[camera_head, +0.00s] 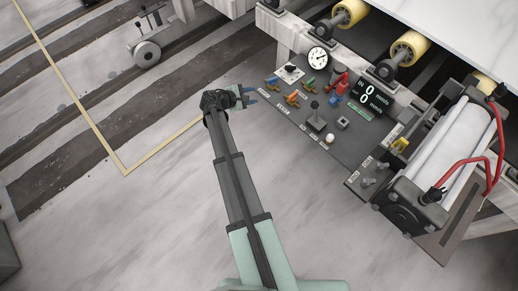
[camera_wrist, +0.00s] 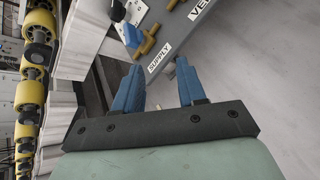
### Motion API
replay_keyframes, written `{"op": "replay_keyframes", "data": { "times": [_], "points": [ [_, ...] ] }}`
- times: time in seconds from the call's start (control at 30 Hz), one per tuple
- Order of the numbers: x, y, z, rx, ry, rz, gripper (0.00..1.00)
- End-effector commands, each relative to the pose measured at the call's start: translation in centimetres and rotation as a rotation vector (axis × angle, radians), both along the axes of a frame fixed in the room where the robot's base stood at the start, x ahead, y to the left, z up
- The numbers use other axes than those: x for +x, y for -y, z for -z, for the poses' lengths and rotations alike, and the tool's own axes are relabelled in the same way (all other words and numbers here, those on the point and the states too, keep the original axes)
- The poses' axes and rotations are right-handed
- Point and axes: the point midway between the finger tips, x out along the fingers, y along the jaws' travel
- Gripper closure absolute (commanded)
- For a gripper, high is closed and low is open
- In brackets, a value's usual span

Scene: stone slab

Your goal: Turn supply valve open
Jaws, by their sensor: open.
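The supply valve shows in the wrist view as a brass-yellow fitting (camera_wrist: 147,41), with a blue piece (camera_wrist: 130,36) close beside it. My gripper (camera_head: 250,95) is just off the panel's left edge. In the wrist view its two blue fingers (camera_wrist: 158,65) are apart and empty, pointing at the label and the valve. They look clear of the valve.
The grey control panel (camera_head: 352,145) carries several other coloured fittings, a black lever (camera_head: 315,122) and a digital display (camera_head: 372,98). A round gauge (camera_head: 318,57) stands behind. Rollers (camera_head: 408,48) line the back, and a white cylinder unit (camera_head: 450,145) stands at right.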

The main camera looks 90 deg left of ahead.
Motion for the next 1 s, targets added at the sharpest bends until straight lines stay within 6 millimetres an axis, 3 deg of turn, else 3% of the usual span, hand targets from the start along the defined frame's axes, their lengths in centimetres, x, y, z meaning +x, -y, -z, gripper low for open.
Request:
{"op": "replay_keyframes", "data": {
  "times": [0.4,1.0],
  "points": [
    [-0.1,6.1,2.6,0.098,-0.354,0.298,0.60],
    [0.9,14.5,6.8,0.103,-0.601,0.604,0.60]
  ]
}}
